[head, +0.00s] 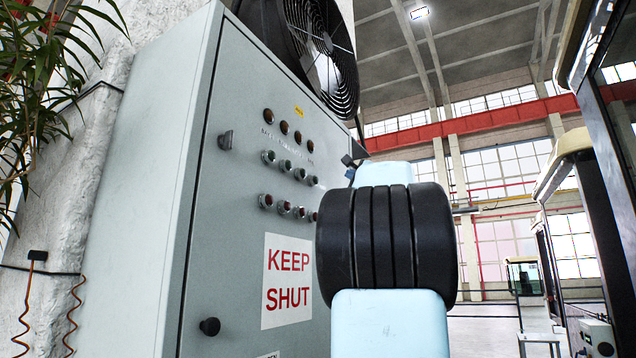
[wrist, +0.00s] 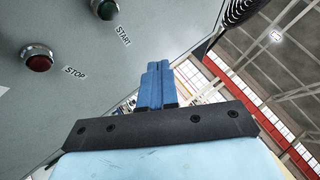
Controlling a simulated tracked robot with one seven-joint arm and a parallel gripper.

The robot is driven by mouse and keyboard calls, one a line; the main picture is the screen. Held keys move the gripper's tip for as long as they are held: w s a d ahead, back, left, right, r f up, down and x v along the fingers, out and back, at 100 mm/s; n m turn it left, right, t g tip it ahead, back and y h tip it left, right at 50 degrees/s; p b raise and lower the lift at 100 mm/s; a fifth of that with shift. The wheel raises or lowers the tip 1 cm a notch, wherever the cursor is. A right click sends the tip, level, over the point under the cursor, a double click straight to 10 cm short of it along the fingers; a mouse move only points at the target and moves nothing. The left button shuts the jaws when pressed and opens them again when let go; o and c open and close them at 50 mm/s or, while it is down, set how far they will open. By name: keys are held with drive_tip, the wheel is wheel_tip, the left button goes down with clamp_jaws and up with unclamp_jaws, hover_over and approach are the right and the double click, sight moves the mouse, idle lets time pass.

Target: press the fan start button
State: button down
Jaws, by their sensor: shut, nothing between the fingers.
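The grey control cabinet (head: 150,180) carries a row of several green buttons (head: 285,166) above a row of several red buttons (head: 284,207). In the wrist view, a green button (wrist: 105,8) labelled START is partly cut by the top edge, and a red button (wrist: 38,58) labelled STOP is at the left. Which button is the fan's cannot be read. My gripper (wrist: 156,68) has its blue fingers shut together and empty, to the right of and below the START button in the wrist view. No contact shows. In the head view, my arm hides most of the gripper.
Several amber lamps (head: 284,127) sit above the buttons. A "KEEP SHUT" sign (head: 287,280), a dark knob (head: 210,326) and a latch (head: 225,140) are on the cabinet front. A black caged fan (head: 318,50) stands on top. Leafy plants (head: 35,80) hang left. Open hall lies to the right.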

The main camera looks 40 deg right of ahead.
sight(317, 180)
drive_tip(key=w+a, duration=0.3)
drive_tip(key=w, duration=0.4)
drive_tip(key=shift+w, duration=0.35)
drive_tip(key=shift+a, duration=0.1)
idle(1.1)
idle(0.8)
drive_tip(key=shift+w+a, duration=0.15)
drive_tip(key=shift+w, duration=0.1)
drive_tip(key=shift+w+a, duration=0.15)
drive_tip(key=shift+w, duration=0.25)
idle(0.8)
drive_tip(key=shift+s, duration=0.1)
drive_tip(key=shift+s+d, duration=0.3)
drive_tip(key=shift+s, duration=0.35)
drive_tip(key=shift+s, duration=0.1)
